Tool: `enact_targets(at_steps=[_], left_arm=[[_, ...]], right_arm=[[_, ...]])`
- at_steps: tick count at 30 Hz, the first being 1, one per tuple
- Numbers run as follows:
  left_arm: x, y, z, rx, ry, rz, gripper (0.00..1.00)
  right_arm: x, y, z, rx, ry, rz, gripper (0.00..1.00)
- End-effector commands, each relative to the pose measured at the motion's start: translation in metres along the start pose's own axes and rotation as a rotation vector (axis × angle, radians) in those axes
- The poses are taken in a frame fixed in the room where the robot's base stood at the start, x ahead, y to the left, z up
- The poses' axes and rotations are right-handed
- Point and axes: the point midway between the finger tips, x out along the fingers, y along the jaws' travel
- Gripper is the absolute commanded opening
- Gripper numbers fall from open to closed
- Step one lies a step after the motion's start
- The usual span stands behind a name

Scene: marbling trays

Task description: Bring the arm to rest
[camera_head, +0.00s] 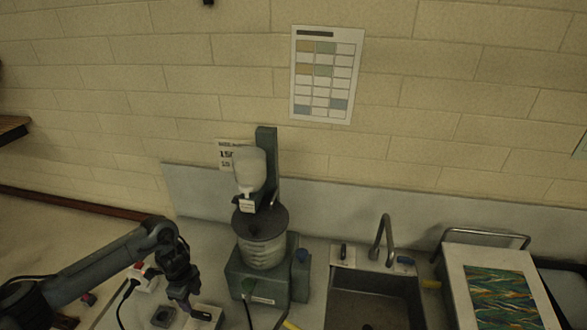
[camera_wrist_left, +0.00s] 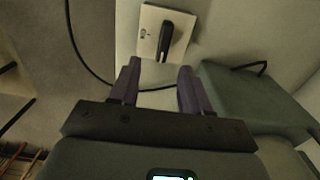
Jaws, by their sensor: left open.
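My left arm (camera_head: 110,262) comes in from the left in the head view, bent at the elbow with its forearm pointing down. My left gripper (camera_head: 186,303) hangs low over the counter, just left of the green machine. In the left wrist view the gripper (camera_wrist_left: 158,78) has its two dark fingers apart with nothing between them. A pale plate with a black handle-like piece (camera_wrist_left: 166,40) lies beyond the fingertips, apart from them as far as I can see. My right gripper is in neither view.
The green machine (camera_head: 262,275) with a lidded vessel and a bottle stands right of the gripper; its base also shows in the wrist view (camera_wrist_left: 250,98). A sink (camera_head: 372,290) with a tap and a marbled sheet (camera_head: 498,297) are farther right. A black cable (camera_wrist_left: 78,50) runs nearby.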

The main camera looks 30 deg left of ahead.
Motion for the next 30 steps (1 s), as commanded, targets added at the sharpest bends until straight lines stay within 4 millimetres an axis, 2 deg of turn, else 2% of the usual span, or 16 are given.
enact_targets(at_steps=[4, 8, 11, 12, 14, 15, 17, 18, 20, 21, 23, 24, 26, 27, 29, 30], left_arm=[[0.031, 0.036, -0.007, 0.019, -0.002, 0.088, 0.47], [0.071, 0.093, -0.04, 0.058, 0.039, 0.204, 0.47], [0.097, 0.145, -0.085, 0.103, 0.117, 0.281, 0.47], [0.104, 0.165, -0.108, 0.117, 0.158, 0.3, 0.47], [0.113, 0.194, -0.143, 0.129, 0.222, 0.314, 0.47], [0.116, 0.213, -0.167, 0.133, 0.267, 0.315, 0.47], [0.117, 0.24, -0.205, 0.131, 0.337, 0.305, 0.47], [0.115, 0.256, -0.231, 0.122, 0.387, 0.29, 0.47], [0.106, 0.278, -0.271, 0.091, 0.464, 0.255, 0.47], [0.095, 0.29, -0.297, 0.055, 0.515, 0.222, 0.47], [0.074, 0.299, -0.332, -0.025, 0.584, 0.157, 0.47], [0.057, 0.3, -0.35, -0.097, 0.619, 0.108, 0.47], [0.027, 0.292, -0.366, -0.232, 0.651, 0.026, 0.47], [0.006, 0.282, -0.367, -0.342, 0.655, -0.031, 0.47], [-0.024, 0.262, -0.353, -0.523, 0.632, -0.113, 0.47], [-0.041, 0.25, -0.337, -0.636, 0.602, -0.157, 0.47]], right_arm=[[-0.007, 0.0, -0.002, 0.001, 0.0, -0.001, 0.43], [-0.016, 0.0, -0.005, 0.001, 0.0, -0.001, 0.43], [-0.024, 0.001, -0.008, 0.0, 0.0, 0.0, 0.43], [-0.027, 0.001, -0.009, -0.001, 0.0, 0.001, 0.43], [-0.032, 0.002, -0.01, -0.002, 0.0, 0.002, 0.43], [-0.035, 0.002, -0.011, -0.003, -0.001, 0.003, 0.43], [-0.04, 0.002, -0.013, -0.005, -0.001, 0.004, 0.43], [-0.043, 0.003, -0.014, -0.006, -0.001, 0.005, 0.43], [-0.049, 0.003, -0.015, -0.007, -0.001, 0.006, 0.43], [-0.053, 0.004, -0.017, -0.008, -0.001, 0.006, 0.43], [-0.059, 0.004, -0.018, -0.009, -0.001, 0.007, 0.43], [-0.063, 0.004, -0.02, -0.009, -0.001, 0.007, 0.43], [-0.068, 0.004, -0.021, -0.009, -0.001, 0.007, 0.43], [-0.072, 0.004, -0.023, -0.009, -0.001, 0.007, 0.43], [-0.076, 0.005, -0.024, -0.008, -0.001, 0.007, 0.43], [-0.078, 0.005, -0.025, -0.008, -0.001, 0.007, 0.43]])
